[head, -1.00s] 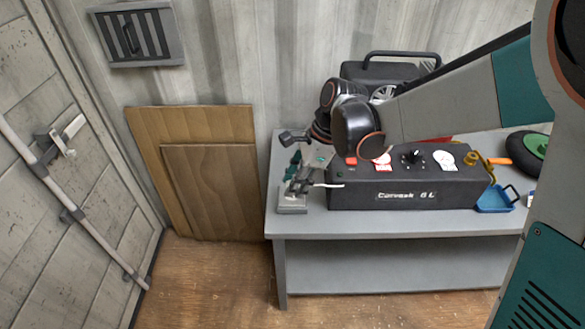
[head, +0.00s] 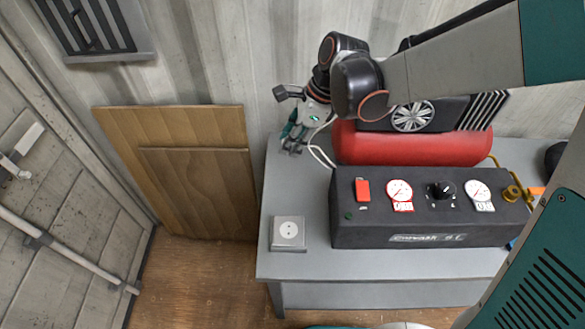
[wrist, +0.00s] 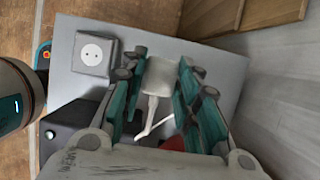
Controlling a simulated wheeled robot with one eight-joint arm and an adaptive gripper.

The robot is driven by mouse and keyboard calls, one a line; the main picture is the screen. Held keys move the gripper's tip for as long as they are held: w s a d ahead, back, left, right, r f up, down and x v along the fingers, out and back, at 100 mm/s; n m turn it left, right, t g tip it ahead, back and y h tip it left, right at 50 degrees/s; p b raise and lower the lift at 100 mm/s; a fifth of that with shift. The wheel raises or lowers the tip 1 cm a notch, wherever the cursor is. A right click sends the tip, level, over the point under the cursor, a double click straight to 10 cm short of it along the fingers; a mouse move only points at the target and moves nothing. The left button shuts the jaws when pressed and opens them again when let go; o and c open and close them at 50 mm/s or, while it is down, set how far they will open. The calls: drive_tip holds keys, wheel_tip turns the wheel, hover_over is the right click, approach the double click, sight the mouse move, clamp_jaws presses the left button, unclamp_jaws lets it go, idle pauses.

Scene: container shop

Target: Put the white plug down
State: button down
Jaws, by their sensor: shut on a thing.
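The white plug (wrist: 156,78) is between the teal fingers of my gripper (wrist: 160,72) in the wrist view, and its white cable trails off behind it. In the head view my gripper (head: 292,145) is over the back left corner of the grey table (head: 300,190), shut on the plug, which the fingers mostly hide. The white cable (head: 318,153) runs from there to the compressor. The grey socket box (head: 288,234) sits at the table's front left, its socket empty; it also shows in the wrist view (wrist: 95,52). Whether the plug touches the table I cannot tell.
The black compressor panel (head: 420,215) with dials and a red switch (head: 362,189) stands right of the socket box. A red tank (head: 430,147) lies behind it. The table's left strip between socket box and gripper is clear. Wooden panels (head: 180,170) lean on the wall.

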wheel_tip(320, 180, down, 20)
drive_tip(key=b, duration=0.6)
drive_tip(key=shift+r, duration=0.15)
drive_tip(key=shift+b, duration=0.3)
drive_tip(key=shift+f+b, duration=0.3)
drive_tip(key=c, duration=1.2)
unclamp_jaws()
drive_tip(key=shift+r+p, duration=0.55)
drive_tip(key=p+v, duration=0.3)
drive_tip(key=v, duration=0.8)
drive_tip(key=shift+d+r+p, duration=0.15)
drive_tip(key=shift+r+p, duration=0.1)
drive_tip(key=shift+p, duration=0.05)
